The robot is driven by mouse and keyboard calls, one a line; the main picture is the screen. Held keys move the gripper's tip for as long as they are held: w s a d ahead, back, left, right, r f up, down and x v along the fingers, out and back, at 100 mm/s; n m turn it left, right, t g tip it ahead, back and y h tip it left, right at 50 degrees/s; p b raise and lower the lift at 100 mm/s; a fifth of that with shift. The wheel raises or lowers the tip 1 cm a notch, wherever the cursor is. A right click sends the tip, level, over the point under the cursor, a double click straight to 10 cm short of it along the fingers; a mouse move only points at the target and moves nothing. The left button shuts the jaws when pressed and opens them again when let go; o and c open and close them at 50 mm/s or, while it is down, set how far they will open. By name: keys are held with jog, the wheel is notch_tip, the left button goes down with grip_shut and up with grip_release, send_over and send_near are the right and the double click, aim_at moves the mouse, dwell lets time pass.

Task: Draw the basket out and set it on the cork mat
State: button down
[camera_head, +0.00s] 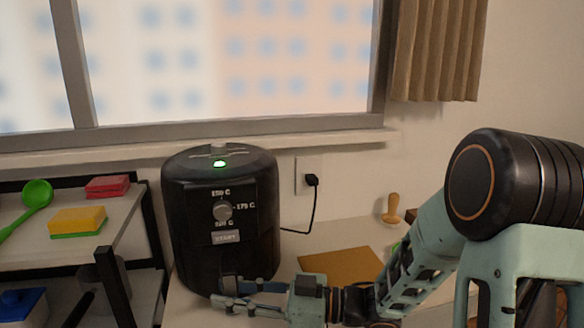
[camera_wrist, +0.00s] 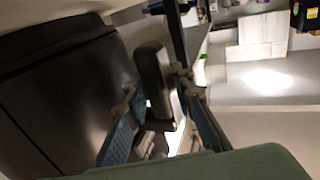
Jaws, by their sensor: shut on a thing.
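The black air fryer (camera_head: 220,170) stands on the counter below the window, with a green light lit on top. Its basket front (camera_head: 232,260) is the lower dark part and looks seated in the body; its seam is hard to make out. My gripper (camera_head: 226,292) reaches in from the right, low at the fryer's front. In the wrist view my gripper (camera_wrist: 158,88) is shut on the dark basket handle (camera_wrist: 152,78), with one finger on each side. The cork mat (camera_head: 342,264) lies flat on the counter right of the fryer, its near right part hidden by my arm.
A black-framed shelf (camera_head: 106,262) stands left of the fryer, holding sponges (camera_head: 78,221) and a green ladle (camera_head: 36,195). A plug with a cord (camera_head: 312,181) is in the wall behind. A wooden-handled item (camera_head: 392,208) stands beyond the mat. The mat is clear.

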jog(key=c, duration=2.3)
grip_release()
jog(key=shift+w, duration=0.1)
grip_shut()
jog(key=shift+r, duration=0.1)
